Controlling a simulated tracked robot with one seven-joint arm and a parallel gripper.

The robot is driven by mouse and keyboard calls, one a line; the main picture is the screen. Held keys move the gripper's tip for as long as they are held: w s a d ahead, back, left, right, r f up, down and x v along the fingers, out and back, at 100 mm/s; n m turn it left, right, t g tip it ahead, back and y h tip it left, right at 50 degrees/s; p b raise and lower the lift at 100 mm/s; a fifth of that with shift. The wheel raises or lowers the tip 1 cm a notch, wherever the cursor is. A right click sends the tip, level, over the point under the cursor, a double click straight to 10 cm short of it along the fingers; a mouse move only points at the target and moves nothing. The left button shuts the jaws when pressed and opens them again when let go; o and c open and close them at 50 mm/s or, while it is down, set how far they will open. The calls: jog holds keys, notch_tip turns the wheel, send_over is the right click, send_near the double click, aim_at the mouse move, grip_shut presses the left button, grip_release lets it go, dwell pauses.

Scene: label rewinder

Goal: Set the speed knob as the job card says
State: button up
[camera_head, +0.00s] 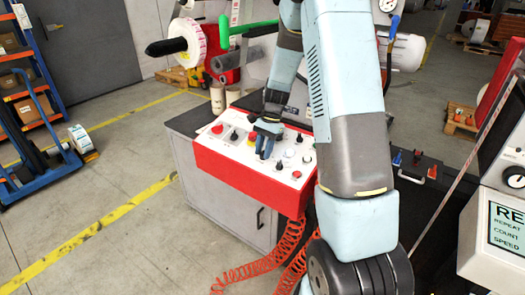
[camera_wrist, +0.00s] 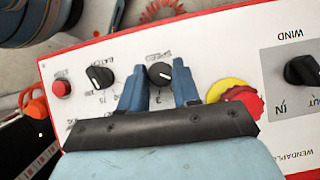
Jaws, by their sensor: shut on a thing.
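The speed knob (camera_wrist: 159,73) is a black round knob with a pale pointer mark on the white panel, under an upside-down label that reads as SPEED. My gripper (camera_wrist: 160,88) is shut on it, one blue finger on each side. In the head view my gripper (camera_head: 265,146) reaches down onto the red-edged control panel (camera_head: 240,172), and its fingers hide the knob there. A card or screen (camera_head: 505,232) at the right edge shows RE, REPEAT, COUNT and SPEED. Its values are cut off by the frame.
Beside the speed knob are another black knob (camera_wrist: 100,76), a red button (camera_wrist: 61,88) and a red emergency stop on yellow (camera_wrist: 236,100). A black WIND switch (camera_wrist: 302,70) is at the right. Red coiled cables (camera_head: 262,264) hang below the panel.

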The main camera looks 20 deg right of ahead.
jog(key=shift+s+f+n+g, duration=0.1)
jog(key=shift+n+g, duration=0.2)
jog(key=shift+n, duration=0.1)
jog(key=o, duration=1)
jog(key=shift+o, duration=0.2)
jog(key=shift+w+d+r, duration=0.15)
jog(key=shift+w+r, duration=0.1)
jog(key=shift+r, duration=0.3)
jog(key=v, duration=1.2)
jog(key=shift+r, duration=0.35)
